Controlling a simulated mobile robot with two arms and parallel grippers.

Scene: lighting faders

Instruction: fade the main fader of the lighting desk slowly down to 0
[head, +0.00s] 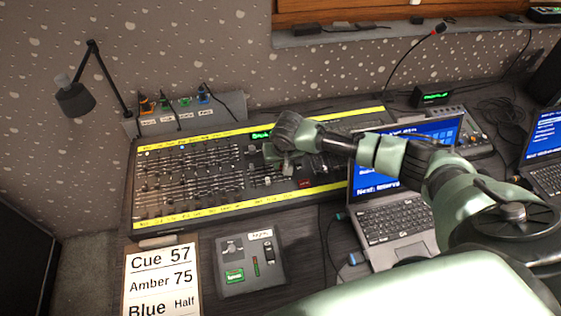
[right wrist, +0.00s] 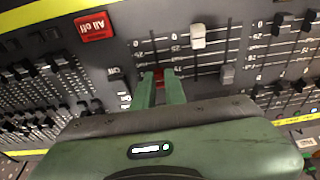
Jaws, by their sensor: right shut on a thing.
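The lighting desk (head: 190,216) is a long dark panel with yellow label strips and many faders. My right gripper (head: 284,168) is over its middle section in the head view. In the right wrist view the gripper's two green fingers (right wrist: 159,84) are shut on a red fader knob (right wrist: 159,75), partly hidden between them. The knob sits toward the lower end of its slot in that view, away from the 0 mark at the top. Its exact value cannot be read. A white knob (right wrist: 198,36) and a grey knob (right wrist: 227,75) are on nearby slots. My left gripper is out of view.
A red "All off" button (right wrist: 93,26) is near the gripper. An open laptop (head: 392,222) stands right of it, beneath my right arm. A cue sheet (head: 160,283) and a small control box (head: 222,283) lie in front of the desk. A lamp (head: 75,100) stands at left.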

